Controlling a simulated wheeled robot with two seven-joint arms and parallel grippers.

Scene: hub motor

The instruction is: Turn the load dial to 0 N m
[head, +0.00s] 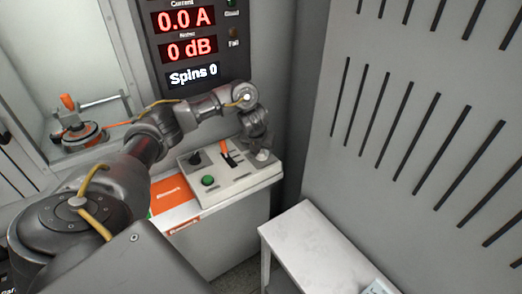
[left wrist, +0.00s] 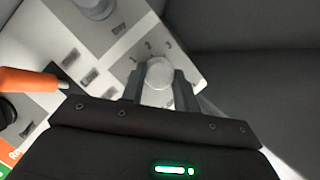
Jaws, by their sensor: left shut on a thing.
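The load dial is a light round knob (left wrist: 159,75) at one end of the control panel (head: 240,186). In the left wrist view it sits between the two dark fingers of my left gripper (left wrist: 160,86), which are shut on it. My right gripper is not in view.
The panel also carries an orange-handled lever (head: 224,147), a green button (head: 208,181) and a black knob (head: 196,158). A display (head: 192,50) reads 0.0 A, 0 dB and Spins 0. A slotted wall (head: 420,120) and a white table (head: 325,250) stand right.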

